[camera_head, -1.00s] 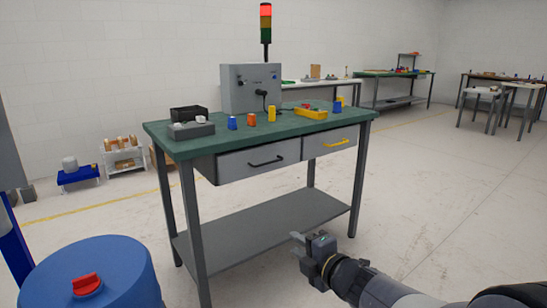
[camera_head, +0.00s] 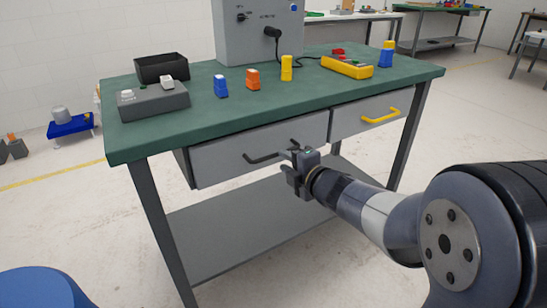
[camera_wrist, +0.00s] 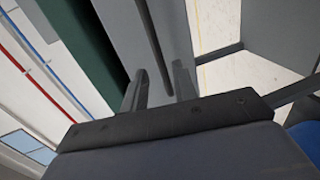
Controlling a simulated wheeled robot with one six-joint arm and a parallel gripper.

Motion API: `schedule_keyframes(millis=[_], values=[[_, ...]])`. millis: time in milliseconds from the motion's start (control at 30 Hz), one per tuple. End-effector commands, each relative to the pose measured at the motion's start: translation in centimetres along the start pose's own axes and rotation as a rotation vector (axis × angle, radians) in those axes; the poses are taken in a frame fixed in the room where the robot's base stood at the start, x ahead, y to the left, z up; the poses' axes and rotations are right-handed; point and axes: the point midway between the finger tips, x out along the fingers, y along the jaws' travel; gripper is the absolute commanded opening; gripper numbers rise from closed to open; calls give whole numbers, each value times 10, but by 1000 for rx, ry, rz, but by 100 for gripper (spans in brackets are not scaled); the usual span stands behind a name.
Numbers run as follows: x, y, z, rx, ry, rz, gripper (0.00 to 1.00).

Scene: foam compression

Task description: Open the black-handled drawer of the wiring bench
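The wiring bench (camera_head: 300,110) has a green top and two grey drawers side by side. The left drawer (camera_head: 222,153) has a black bar handle (camera_head: 263,158) and looks shut. My gripper (camera_head: 290,152) is at the right end of that handle, in front of the drawer. In the wrist view, my gripper (camera_wrist: 158,88) is open, with one finger on each side of the black handle (camera_wrist: 152,45) and gaps showing between bar and fingers. The fingers do not appear closed on the bar.
The right drawer has a yellow handle (camera_head: 381,116). A grey lower shelf (camera_head: 225,235) lies under the drawers. On the top stand a grey control box (camera_head: 245,35), a black bin (camera_head: 161,68) and small coloured parts. A blue drum (camera_head: 40,290) is at the lower left.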

Motion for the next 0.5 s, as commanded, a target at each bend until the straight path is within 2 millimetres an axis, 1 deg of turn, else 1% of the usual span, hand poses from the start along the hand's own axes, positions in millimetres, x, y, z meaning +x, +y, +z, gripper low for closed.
schedule_keyframes(millis=[33,200,333,500], values=[[12,-3,-1,0,3,-1,27],[41,-2,-1,1,2,0,27],[55,-1,0,1,1,0,27],[62,0,0,1,0,1,27]])
